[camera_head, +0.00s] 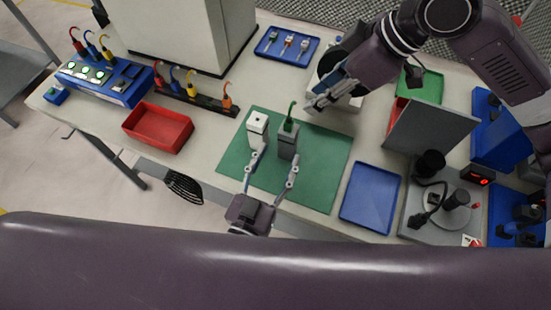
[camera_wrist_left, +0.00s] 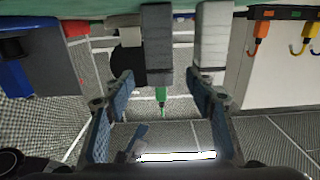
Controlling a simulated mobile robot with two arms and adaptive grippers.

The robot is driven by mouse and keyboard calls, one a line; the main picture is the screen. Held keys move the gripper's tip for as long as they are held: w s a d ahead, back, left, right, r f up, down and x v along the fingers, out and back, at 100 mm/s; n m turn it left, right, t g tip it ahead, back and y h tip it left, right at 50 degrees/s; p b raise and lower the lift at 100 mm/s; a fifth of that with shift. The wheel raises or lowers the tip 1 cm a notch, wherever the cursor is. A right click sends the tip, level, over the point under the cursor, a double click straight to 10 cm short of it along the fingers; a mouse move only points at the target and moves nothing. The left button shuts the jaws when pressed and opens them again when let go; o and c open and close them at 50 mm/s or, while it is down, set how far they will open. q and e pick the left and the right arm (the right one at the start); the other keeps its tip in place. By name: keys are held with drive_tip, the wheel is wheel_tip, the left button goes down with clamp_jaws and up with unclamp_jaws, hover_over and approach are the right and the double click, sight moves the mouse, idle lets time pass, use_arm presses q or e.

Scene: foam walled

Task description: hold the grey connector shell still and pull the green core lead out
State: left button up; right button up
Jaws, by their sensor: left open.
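The grey connector shell (camera_head: 288,142) stands upright on the green mat (camera_head: 325,170). The green core lead (camera_head: 291,121) sticks up from its top. In the left wrist view, which is upside down, the grey shell (camera_wrist_left: 157,45) hangs from the top with the green core (camera_wrist_left: 161,96) at its end. My left gripper (camera_head: 278,157) is open. In its wrist view the fingertips (camera_wrist_left: 158,84) lie on either side of the shell's line, with gaps. My right gripper (camera_head: 314,103) is to the right of the green lead, apart from it; its finger opening is unclear.
A white block (camera_head: 257,130) stands close left of the grey shell. A red tray (camera_head: 158,128) lies left, a blue tray (camera_head: 370,197) right of the mat. A grey panel (camera_head: 430,128) and a stand with black parts (camera_head: 440,210) are further right.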

use_arm(q)
drive_tip(key=x, duration=0.7)
drive_tip(key=shift+w+d, duration=0.1)
drive_tip(key=shift+w, duration=0.2)
drive_tip(key=c, duration=1.3)
use_arm(e)
drive_tip(key=shift+o, duration=1.1)
drive_tip(key=shift+w, duration=0.1)
drive_tip(key=shift+o, duration=0.4)
drive_tip(key=shift+w+a+r+n+h, duration=0.15)
drive_tip(key=shift+a+n+h, duration=0.15)
drive_tip(key=shift+a+n, duration=0.25)
use_arm(q)
drive_tip(key=shift+f, duration=0.1)
use_arm(e)
wheel_tip(320, 180, up, 2)
drive_tip(key=n+g+h, duration=0.1)
drive_tip(key=n+h, duration=0.4)
drive_tip(key=n, duration=0.1)
hover_over(288, 121)
drive_tip(key=f, duration=1.1)
drive_tip(key=shift+w+f, duration=0.2)
drive_tip(key=shift+f, duration=0.2)
